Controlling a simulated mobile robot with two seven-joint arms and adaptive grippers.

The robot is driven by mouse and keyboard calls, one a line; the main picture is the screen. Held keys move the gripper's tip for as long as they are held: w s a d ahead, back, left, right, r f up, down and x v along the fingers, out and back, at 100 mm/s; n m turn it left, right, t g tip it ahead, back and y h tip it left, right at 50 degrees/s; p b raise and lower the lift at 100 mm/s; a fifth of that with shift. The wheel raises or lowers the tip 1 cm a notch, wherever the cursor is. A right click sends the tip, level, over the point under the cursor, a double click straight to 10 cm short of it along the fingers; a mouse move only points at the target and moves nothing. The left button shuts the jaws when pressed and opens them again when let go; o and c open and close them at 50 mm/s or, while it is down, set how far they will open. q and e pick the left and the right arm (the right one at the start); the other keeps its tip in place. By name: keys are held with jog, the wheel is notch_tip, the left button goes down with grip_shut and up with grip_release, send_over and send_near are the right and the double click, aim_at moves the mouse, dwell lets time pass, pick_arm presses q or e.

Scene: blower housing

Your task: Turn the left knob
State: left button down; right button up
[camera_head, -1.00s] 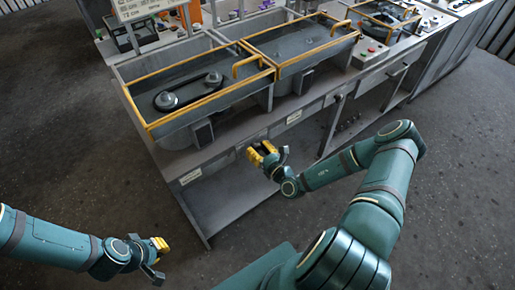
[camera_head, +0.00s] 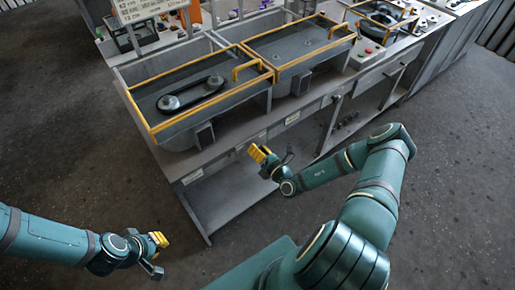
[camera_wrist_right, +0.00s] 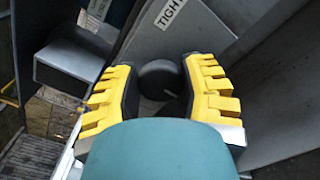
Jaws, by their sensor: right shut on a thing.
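The left knob (camera_wrist_right: 160,79) is dark and round with a short white mark on its face. It shows in the right wrist view on a grey panel under the bench edge. My right gripper (camera_wrist_right: 162,85) has its two yellow-padded fingers on either side of the knob and is shut on it. In the head view my right gripper (camera_head: 262,154) is at the bench front, and it hides the knob there. My left gripper (camera_head: 157,252) hangs over the floor at lower left, away from the bench. Its finger opening is unclear.
The bench carries a yellow-railed bin with a belt and pulleys (camera_head: 190,95) and a second bin (camera_head: 298,45). A small dark knob (camera_head: 338,98) sits further right on the front. A label (camera_wrist_right: 172,12) is above the gripped knob. The floor before the bench is clear.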

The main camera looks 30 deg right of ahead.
dwell(0.3)
jog(key=o, duration=1.2)
jog(key=s, duration=0.8)
jog(key=s+d, duration=0.1)
jog(key=s, duration=0.3)
jog(key=shift+w+a, duration=0.1)
jog(key=shift+a, duration=0.05)
